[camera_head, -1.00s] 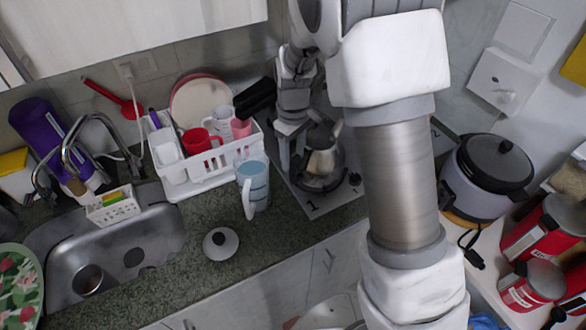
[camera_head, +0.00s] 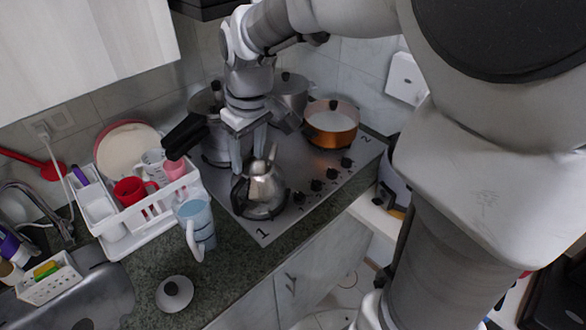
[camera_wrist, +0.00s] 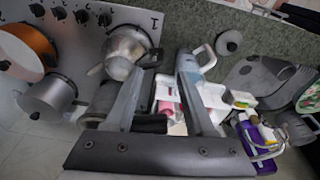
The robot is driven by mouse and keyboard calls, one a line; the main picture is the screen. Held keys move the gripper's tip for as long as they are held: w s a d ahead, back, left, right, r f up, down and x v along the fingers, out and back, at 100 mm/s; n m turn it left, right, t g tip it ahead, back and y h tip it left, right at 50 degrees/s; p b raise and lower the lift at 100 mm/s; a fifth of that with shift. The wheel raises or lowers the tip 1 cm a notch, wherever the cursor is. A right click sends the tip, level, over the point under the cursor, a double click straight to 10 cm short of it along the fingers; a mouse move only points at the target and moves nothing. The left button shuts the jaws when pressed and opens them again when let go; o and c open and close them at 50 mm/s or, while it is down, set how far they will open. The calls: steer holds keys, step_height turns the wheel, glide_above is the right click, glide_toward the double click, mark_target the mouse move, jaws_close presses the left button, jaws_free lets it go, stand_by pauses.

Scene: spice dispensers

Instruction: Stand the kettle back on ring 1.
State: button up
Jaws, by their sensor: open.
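The steel kettle (camera_head: 265,188) stands upright on the hob at the front left, by the printed 1, with a dark burner ring (camera_head: 286,207) showing around its base. In the wrist view the kettle (camera_wrist: 126,48) is at upper left, just beside one finger. My gripper (camera_head: 249,160) is open, pointing down at the kettle's left and back side; its fingers partly overlap the kettle. In the wrist view nothing is held between the fingers of my gripper (camera_wrist: 163,68). I cannot tell whether a finger touches the kettle's dark handle.
A light blue jug (camera_head: 203,222) stands left of the hob, with a white lid (camera_head: 175,293) in front. A white dish rack (camera_head: 118,230) with cups is at left. A tall pot (camera_head: 214,145), a steel pot (camera_head: 291,88) and a copper pan (camera_head: 331,122) occupy the hob's back.

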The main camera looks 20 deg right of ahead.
steer(key=s+d+r+m+t, duration=0.1)
steer(key=s+d+r+m, duration=0.1)
steer(key=s, duration=0.5)
steer(key=s+d+r+m+t+b, duration=0.1)
steer(key=s+d+r+m+t, duration=0.1)
steer(key=s, duration=0.6)
steer(key=shift+s+d+r+m+t+h, duration=0.2)
steer(key=shift+s+d+m+t+h, duration=0.15)
steer(key=shift+m, duration=0.45)
